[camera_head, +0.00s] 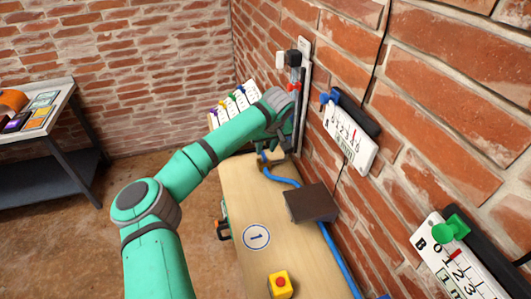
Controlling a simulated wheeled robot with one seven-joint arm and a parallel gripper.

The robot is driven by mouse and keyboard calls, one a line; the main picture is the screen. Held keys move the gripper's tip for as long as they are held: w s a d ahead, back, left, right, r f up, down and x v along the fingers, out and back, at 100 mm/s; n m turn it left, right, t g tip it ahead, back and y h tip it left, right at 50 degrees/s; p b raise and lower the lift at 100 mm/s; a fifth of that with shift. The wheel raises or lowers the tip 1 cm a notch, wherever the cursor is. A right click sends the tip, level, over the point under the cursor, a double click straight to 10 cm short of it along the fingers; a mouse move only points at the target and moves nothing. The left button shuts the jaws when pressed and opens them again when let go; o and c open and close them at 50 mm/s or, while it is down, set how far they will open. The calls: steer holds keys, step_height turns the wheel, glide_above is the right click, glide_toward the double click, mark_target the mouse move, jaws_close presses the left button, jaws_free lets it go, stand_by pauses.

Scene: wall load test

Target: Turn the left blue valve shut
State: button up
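The blue valve (327,98) is a small blue handle on the brick wall at the right. It sits at the upper left of a white scale plate (350,138) with numbers and a red mark. My green arm reaches up from the bottom left, and its wrist lies left of the blue valve in the picture. My gripper (264,150) points down near the far end of the wooden table, apart from the valve. Its fingers are small and partly hidden by the wrist, so I cannot tell whether they hold anything.
A green valve (453,228) sits on a plate marked B at the lower right. The wooden table (240,205) bears a dark brown block (311,203), a blue hose (283,179) and a yellow box with a red button (280,285). A dark workbench (45,150) stands left.

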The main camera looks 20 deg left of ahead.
mark_target(264, 155)
steer(key=x, duration=0.5)
steer(key=shift+d, duration=0.2)
steer(key=shift+s+a, duration=0.1)
jaws_close()
